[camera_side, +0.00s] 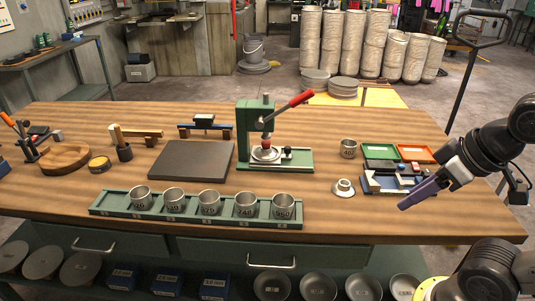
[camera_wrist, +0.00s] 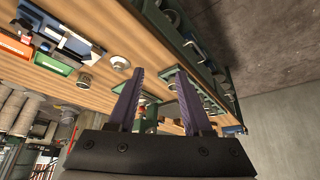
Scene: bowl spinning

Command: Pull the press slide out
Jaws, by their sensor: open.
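The green press (camera_side: 245,140) stands on the wooden table, with a red-tipped lever (camera_side: 300,98) angled up to the right. Its low slide bed (camera_side: 300,163) extends right, with a small black knob (camera_side: 288,150) standing on it. A round metal piece (camera_side: 265,154) sits under the red-topped ram. My gripper (camera_side: 402,207) has purple fingers and hangs above the table's right end, well right of the press and apart from it. In the wrist view my gripper (camera_wrist: 154,98) is open and empty; the press shows partly between and behind the fingers, and its slide cannot be made out.
A green rack (camera_side: 115,207) with several numbered cups runs along the front. A dark slab (camera_side: 190,160) lies left of the press.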

